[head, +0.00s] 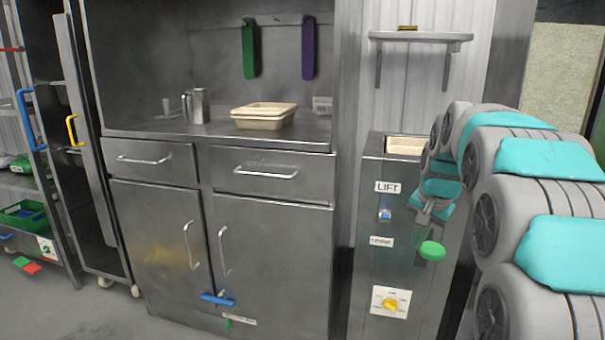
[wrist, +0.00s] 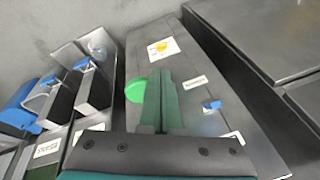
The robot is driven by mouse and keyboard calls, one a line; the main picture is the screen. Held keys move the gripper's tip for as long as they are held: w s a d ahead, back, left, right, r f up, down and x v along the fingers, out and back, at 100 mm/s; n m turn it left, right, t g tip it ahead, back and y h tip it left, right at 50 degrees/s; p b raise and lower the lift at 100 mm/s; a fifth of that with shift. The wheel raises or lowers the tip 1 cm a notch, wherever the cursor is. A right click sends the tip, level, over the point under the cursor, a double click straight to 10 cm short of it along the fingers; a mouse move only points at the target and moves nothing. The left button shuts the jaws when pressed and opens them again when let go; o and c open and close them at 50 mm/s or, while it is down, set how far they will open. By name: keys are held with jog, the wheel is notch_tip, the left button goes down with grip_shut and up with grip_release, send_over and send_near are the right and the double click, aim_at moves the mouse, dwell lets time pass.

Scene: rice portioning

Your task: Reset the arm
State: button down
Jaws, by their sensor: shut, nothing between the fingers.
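My arm reaches in from the right in the head view, with my gripper (head: 424,217) pointing down in front of the metal lift cabinet (head: 372,285). In the wrist view my gripper (wrist: 161,76) shows two dark green fingers pressed together, with nothing between them. A round green knob (head: 432,250) is just below the fingertips in the head view. It also shows left of the fingers in the wrist view (wrist: 135,90). I cannot tell whether the fingers touch it.
A steel counter (head: 215,132) on the left holds stacked beige trays (head: 263,122) and a metal jug (head: 197,106). A wall shelf (head: 421,37) is above.

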jog(key=s+a+f+n+g, duration=0.1)
jog(key=s+a+f, duration=0.3)
jog(key=s, duration=0.9)
jog(key=s+a+f+n+g, duration=0.2)
jog(key=s+a+f+n, duration=0.2)
jog(key=s, duration=1)
jog(key=s+a+f+n+g, duration=0.2)
jog(key=s+a+f+n, duration=0.1)
jog(key=s, duration=1)
jog(key=shift+s+a+f, duration=0.25)
jog(key=shift+a+f, duration=0.15)
jog(key=shift+f, duration=0.4)
